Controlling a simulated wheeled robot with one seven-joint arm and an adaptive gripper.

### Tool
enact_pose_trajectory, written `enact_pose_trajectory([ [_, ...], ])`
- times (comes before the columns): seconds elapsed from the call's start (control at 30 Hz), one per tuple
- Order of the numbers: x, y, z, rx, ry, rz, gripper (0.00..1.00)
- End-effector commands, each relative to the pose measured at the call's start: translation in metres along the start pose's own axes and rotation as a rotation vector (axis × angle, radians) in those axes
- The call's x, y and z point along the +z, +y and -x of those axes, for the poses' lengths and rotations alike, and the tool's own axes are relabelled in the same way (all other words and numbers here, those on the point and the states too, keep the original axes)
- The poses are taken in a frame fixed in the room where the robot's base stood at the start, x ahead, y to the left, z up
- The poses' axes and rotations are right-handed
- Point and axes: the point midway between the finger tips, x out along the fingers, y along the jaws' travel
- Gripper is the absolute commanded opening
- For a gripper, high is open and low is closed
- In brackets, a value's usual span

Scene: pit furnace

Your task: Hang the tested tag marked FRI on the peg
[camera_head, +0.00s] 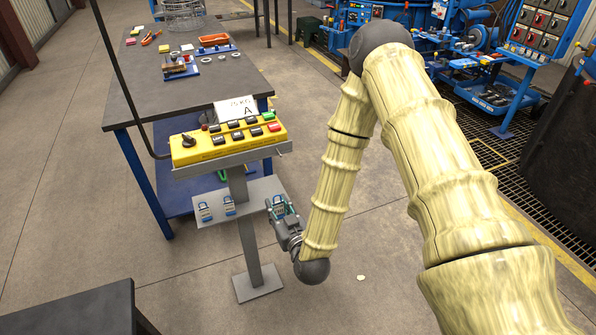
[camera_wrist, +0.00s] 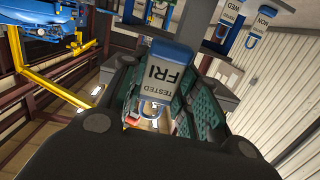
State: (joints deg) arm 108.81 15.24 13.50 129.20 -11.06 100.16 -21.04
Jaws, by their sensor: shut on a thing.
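The tag marked FRI and TESTED (camera_wrist: 166,76) has a white face and a blue top, and its lettering is upside down in the wrist view. My gripper (camera_wrist: 165,92) is shut on it, with a green-padded finger on each side. In the head view my gripper (camera_head: 283,208) is at the right end of the grey lower shelf (camera_head: 252,196) on the stand. I cannot tell whether the tag still touches the shelf. Two similar tags, one left (camera_head: 205,212) and one right (camera_head: 229,206), are on that shelf. A short grey stub (camera_head: 285,150), possibly the peg, sticks out right of the upper tray.
A yellow control box (camera_head: 228,139) with buttons and a card marked A stands above the shelf. A cluttered workbench (camera_head: 150,95) is behind it on the left. A dark table (camera_head: 75,310) is at the front left. Floor right of the stand's base (camera_head: 258,284) is open.

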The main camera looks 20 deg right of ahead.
Motion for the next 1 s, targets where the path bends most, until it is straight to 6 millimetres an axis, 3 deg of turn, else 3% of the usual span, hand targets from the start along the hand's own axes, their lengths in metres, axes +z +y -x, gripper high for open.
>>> enact_pose_trajectory([
  [0.03,-0.015,0.001,-0.002,-0.012,-0.024,0.006,0.11],
  [0.6,-0.063,0.048,-0.023,0.008,-0.287,0.002,0.11],
  [1.0,-0.068,0.058,-0.03,0.025,-0.319,-0.002,0.11],
])
